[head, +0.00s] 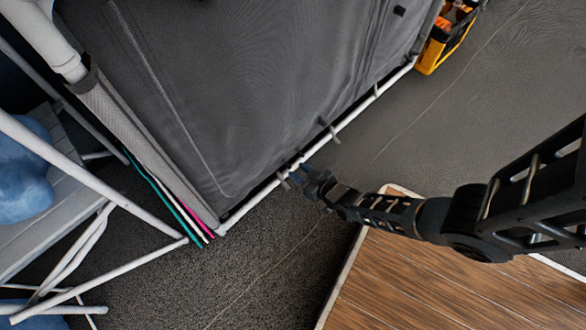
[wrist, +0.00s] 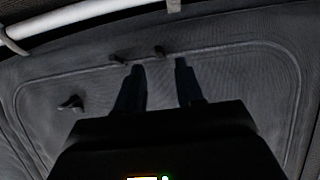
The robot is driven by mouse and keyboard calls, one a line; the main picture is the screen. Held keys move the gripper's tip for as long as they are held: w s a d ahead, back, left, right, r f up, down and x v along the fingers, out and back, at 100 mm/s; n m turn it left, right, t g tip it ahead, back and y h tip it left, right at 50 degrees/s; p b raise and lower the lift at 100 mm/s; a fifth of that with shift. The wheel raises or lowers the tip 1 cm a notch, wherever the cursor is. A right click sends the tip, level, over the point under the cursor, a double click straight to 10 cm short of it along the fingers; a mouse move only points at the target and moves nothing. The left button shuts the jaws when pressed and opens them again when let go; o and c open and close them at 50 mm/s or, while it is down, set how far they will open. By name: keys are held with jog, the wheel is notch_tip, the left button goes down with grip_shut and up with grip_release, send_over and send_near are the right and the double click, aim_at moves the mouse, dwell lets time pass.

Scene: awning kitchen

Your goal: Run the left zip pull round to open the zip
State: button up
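A dark grey fabric panel (head: 270,80) with a zip seam (head: 160,90) fills the upper middle of the head view. In the wrist view the seam (wrist: 235,48) runs round the panel with rounded corners. Two small dark tabs, seemingly zip pulls, sit on it: a left one (wrist: 118,58) and a right one (wrist: 159,52). My gripper (wrist: 160,66) is open, its fingers apart and nothing held. The right tab shows just beyond the gap between the fingertips, the left tab just outside the left fingertip; contact cannot be told. In the head view my gripper (head: 303,182) is near the panel's lower edge.
A white pole (head: 345,122) runs along the panel's lower edge, and also shows in the wrist view (wrist: 90,12). A dark hook-like piece (wrist: 70,103) lies left on the panel. A white-framed chair (head: 75,175) stands left, a wooden-topped table (head: 440,285) lower right, a yellow crate (head: 432,55) upper right.

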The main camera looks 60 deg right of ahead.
aim_at(288, 165)
jog(key=shift+b+x, duration=1.05)
jog(key=shift+x, duration=1.05)
grip_shut()
